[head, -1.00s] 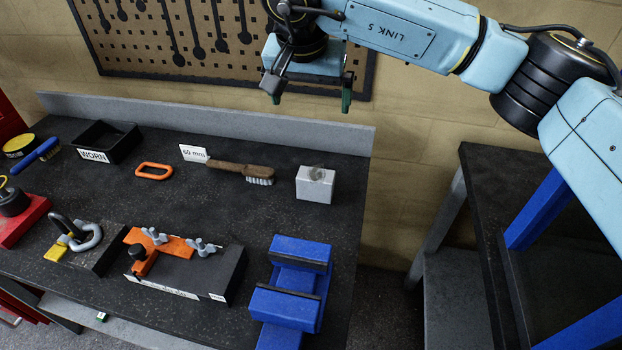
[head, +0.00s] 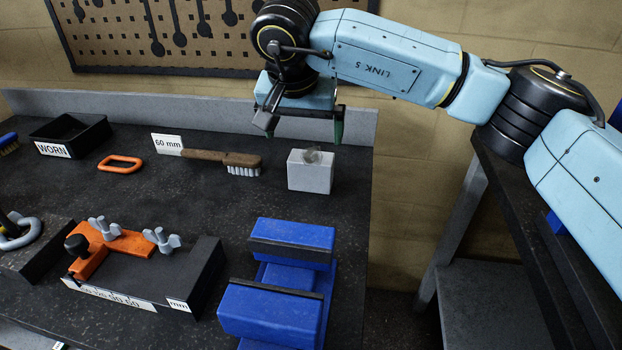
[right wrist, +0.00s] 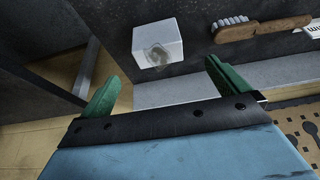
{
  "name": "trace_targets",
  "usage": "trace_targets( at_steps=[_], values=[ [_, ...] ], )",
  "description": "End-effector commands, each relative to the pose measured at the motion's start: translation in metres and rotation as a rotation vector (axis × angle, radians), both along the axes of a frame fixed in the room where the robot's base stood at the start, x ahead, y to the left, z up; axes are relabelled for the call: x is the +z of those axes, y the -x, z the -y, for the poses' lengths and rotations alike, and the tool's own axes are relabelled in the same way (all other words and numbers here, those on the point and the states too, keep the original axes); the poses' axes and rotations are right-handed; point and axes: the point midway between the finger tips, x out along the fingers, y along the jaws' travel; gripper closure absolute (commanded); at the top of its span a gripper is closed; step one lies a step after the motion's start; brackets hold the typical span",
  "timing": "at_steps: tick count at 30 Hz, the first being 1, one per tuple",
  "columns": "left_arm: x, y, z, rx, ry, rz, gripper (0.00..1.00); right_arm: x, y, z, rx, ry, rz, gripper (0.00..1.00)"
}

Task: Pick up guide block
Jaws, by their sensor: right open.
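A light grey block (head: 310,171), which looks like the guide block, stands upright on the dark bench near its back right. It has a dull round mark or recess on top. My right gripper (head: 304,124) is open and empty, with green fingertips pointing down. It is above and behind the block, apart from it. The open fingers also show in the right wrist view (right wrist: 162,73). My left gripper is not in view.
A wire brush (head: 225,158) and a 60 mm card (head: 167,144) lie left of the block. A blue vise (head: 270,312) stands in front of it. A black fixture (head: 190,273) with an orange stop is at front left. A grey upstand (head: 220,114) edges the bench's back.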

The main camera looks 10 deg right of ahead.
Motion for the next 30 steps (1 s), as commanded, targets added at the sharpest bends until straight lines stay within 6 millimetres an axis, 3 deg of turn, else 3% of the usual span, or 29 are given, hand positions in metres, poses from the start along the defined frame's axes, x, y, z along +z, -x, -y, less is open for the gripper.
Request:
trace_targets(
  at_steps=[5, 15, 23, 30],
  values=[
    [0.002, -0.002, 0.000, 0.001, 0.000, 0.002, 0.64, -0.006, -0.002, 0.001, 0.000, -0.001, -0.002, 0.00],
    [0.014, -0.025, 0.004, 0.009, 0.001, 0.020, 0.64, -0.063, -0.023, 0.010, -0.003, 0.000, -0.003, 0.00],
    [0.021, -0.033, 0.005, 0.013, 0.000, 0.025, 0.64, -0.081, -0.030, 0.014, -0.001, 0.000, -0.001, 0.00],
    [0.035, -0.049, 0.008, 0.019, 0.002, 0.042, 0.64, -0.113, -0.041, 0.023, -0.001, 0.000, -0.002, 0.00]
  ],
)
